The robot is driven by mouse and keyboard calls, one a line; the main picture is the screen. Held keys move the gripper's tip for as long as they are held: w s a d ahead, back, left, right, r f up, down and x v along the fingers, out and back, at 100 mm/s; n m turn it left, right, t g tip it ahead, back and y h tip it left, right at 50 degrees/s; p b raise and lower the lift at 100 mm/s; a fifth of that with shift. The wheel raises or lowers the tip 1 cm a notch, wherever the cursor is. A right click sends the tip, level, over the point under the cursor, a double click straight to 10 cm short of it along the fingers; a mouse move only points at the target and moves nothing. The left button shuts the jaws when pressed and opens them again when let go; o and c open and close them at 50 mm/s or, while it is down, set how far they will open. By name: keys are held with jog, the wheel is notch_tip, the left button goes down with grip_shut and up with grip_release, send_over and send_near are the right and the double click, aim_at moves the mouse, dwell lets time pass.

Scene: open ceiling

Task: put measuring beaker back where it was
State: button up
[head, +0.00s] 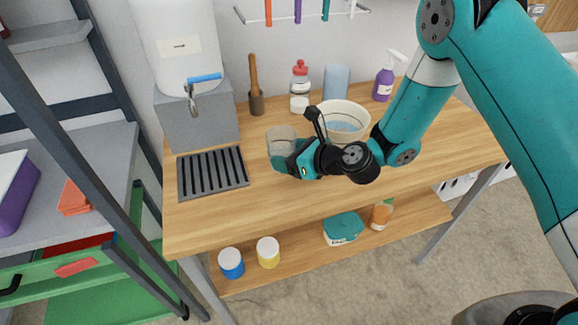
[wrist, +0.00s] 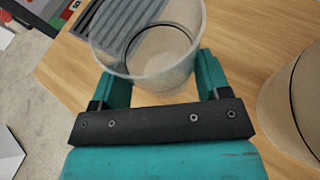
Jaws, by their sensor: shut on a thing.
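The measuring beaker (head: 279,138) is a clear, see-through cup. My gripper (head: 277,157) is shut on it, near the middle of the wooden table (head: 215,217). In the wrist view the beaker (wrist: 150,45) stands between the two teal fingers of my gripper (wrist: 158,80), and its open rim faces the camera. It looks empty and roughly upright. I cannot tell whether its base touches the table. The black slatted drain grate (head: 212,172) lies to its left, and part of it also shows through and behind the beaker in the wrist view (wrist: 115,22).
A white bowl (head: 354,110) stands just right of my gripper. A white dispenser (head: 176,50) with a blue-handled tap stands on a grey block at the back left.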

jog(key=shift+f, duration=2)
jog(key=shift+f, duration=0.15)
jog(key=o, duration=1.1)
